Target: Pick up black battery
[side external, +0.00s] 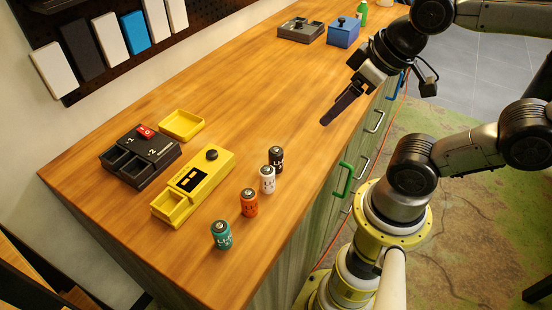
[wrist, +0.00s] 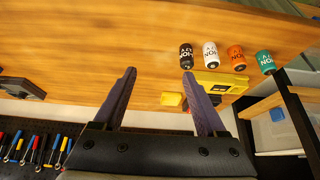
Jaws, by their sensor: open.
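The black battery (side external: 276,159) stands upright on the wooden counter, at the far end of a row with a white battery (side external: 267,179), an orange battery (side external: 249,202) and a teal battery (side external: 221,234). In the wrist view the black battery (wrist: 186,56) is beyond the fingertips, close to the right finger's line and apart from it. My gripper (side external: 336,108) is open and empty, above the counter's right side, up and to the right of the black battery. Its two fingers also show in the wrist view (wrist: 159,72).
A yellow device (side external: 213,174), a black charger (side external: 155,152) with a red switch and a yellow tray (side external: 182,125) lie left of the batteries. A blue box (side external: 343,32) and a grey case (side external: 300,30) stand at the far end. The counter's middle (side external: 235,85) is clear.

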